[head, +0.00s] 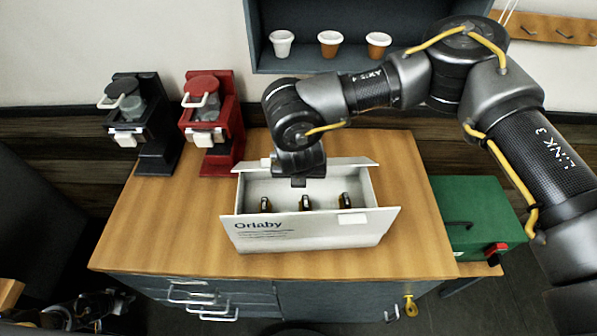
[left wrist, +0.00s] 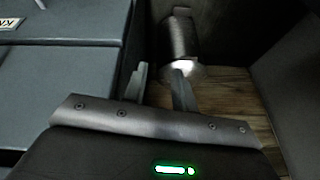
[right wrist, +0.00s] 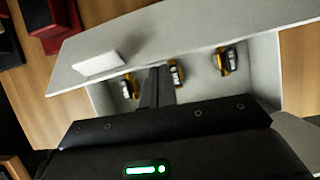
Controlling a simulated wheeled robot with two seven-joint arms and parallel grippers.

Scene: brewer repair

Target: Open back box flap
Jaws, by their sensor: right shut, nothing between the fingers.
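The white box (head: 300,243) marked "Orlaby" stands on the wooden counter with its top open. Its front flap leans outward toward me. My left gripper (head: 115,300) is low at the front left, away from the box, open and empty.
Several yellow-and-black items (head: 305,203) sit inside the box. A black brewer (head: 155,120) and a red brewer (head: 215,120) stand at the back left. A green case (head: 475,215) is on the right. The counter (head: 150,230) left of the box is clear.

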